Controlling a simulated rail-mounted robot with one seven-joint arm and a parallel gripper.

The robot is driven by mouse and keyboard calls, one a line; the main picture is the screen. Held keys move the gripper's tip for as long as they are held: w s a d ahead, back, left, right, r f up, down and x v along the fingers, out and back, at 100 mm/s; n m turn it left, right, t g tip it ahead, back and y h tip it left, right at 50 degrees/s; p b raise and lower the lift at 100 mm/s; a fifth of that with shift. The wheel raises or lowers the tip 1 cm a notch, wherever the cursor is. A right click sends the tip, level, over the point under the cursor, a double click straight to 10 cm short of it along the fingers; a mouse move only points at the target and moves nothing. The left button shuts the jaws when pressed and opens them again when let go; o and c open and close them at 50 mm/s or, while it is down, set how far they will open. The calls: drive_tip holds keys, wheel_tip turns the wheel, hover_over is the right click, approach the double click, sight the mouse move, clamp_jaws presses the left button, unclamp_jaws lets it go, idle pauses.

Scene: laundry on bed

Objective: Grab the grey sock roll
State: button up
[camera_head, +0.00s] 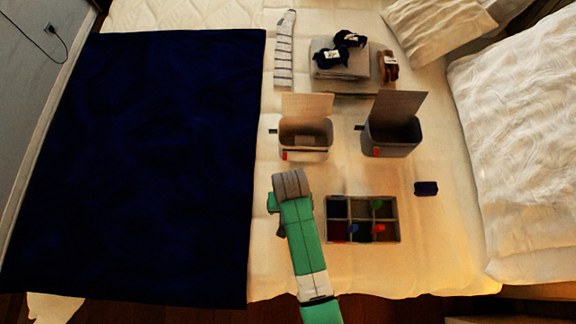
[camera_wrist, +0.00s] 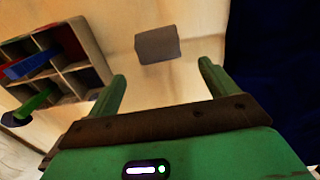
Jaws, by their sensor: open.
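The grey sock roll (camera_wrist: 157,45) shows in the wrist view as a small grey block on the cream bed cover. It lies beyond my fingertips, roughly in line with the gap between them. My gripper (camera_wrist: 162,69) is open, with its two green fingers apart and nothing between them. In the head view my arm reaches over the bed between the navy blanket and the divided box. I cannot make out the grey roll there; my arm may hide it.
A divided box (camera_head: 328,221) with colourful items is right of my arm; a dark blue roll (camera_head: 426,188) lies beyond it. Two lidded bins (camera_head: 303,153) (camera_head: 391,150) stand open farther back. A navy blanket (camera_head: 140,160) covers the left. Folded grey cloth (camera_head: 338,73) lies behind the bins.

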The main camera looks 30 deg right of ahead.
drive_tip(key=shift+s+a, duration=0.1)
drive_tip(key=shift+s, duration=0.05)
wheel_tip(320, 180, down, 2)
drive_tip(key=shift+s+a+f, duration=0.1)
drive_tip(key=shift+s, duration=0.05)
drive_tip(key=shift+s+f+b, duration=0.1)
drive_tip(key=shift+f+b, duration=0.65)
drive_tip(key=shift+f, duration=1.95)
drive_tip(key=c, duration=1)
drive_tip(key=shift+c, duration=0.2)
drive_tip(key=shift+r, duration=0.45)
drive_tip(key=r, duration=0.1)
drive_tip(key=r+p, duration=0.1)
drive_tip(key=r, duration=0.1)
drive_tip(key=shift+s+a, duration=0.15)
drive_tip(key=shift+s, duration=0.25)
drive_tip(key=s+a, duration=0.1)
drive_tip(key=s, duration=0.3)
drive_tip(key=s+a+p, duration=0.1)
drive_tip(key=s+a, duration=0.1)
drive_tip(key=s, duration=0.3)
drive_tip(key=s+a+r, duration=0.1)
drive_tip(key=s+a, duration=0.1)
drive_tip(key=s, duration=0.3)
drive_tip(key=shift+a+r+p, duration=0.1)
drive_tip(key=shift+a+p, duration=0.15)
drive_tip(key=shift+p, duration=0.15)
